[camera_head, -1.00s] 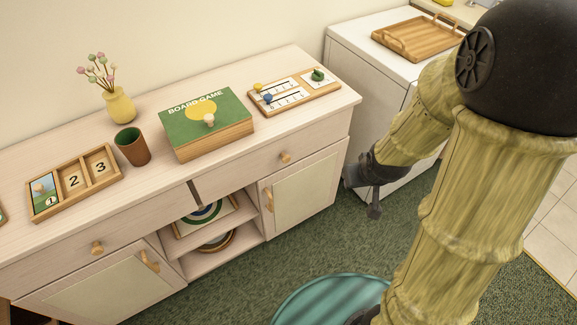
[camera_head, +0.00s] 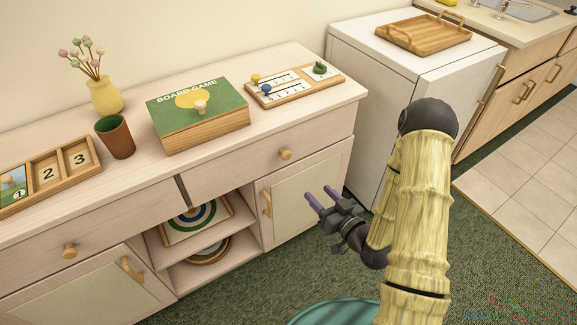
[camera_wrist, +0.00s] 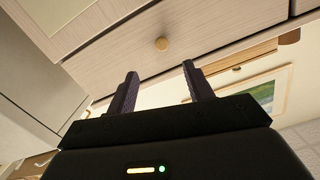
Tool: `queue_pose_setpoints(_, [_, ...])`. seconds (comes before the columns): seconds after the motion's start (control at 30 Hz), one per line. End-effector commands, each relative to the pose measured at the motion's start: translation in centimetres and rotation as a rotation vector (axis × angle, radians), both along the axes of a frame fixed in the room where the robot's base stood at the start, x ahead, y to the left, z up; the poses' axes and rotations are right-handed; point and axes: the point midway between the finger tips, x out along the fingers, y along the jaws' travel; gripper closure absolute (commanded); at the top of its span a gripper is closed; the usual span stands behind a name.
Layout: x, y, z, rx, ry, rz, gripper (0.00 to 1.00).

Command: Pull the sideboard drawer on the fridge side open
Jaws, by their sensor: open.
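The sideboard (camera_head: 330,93) is pale wood and stands along the wall. Its right drawer (camera_head: 245,168), on the side of the white fridge (camera_head: 378,75), is shut and has a round wooden knob (camera_head: 285,154). In the wrist view the drawer front (camera_wrist: 200,28) and its knob (camera_wrist: 161,44) lie beyond the fingertips, the knob roughly between them in the picture. My gripper (camera_head: 320,200) is open and empty in front of the right cabinet door (camera_head: 312,195), lower than the knob and apart from it. The left drawer (camera_head: 100,235) with its knob (camera_head: 69,250) is also shut.
On the sideboard top are a board game box (camera_head: 205,130), a counting board (camera_head: 295,88), a brown cup (camera_head: 115,137), a yellow vase (camera_head: 105,97) and a numbered tray (camera_head: 62,180). A wooden tray (camera_head: 424,35) lies on the fridge. Green carpet (camera_head: 250,290) is free in front.

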Motion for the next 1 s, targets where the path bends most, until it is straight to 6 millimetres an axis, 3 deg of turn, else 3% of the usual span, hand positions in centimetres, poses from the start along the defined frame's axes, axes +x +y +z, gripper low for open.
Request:
queue_pose_setpoints(0.17, [-0.5, -0.2, -0.3, 0.076, -0.041, -0.016, 0.48])
queue_pose_setpoints(0.57, [-0.3, -0.1, -0.3, 0.076, -0.044, -0.016, 0.48])
queue_pose_setpoints(1.0, [1.8, 1.3, -0.6, 0.073, -0.047, -0.014, 0.48])
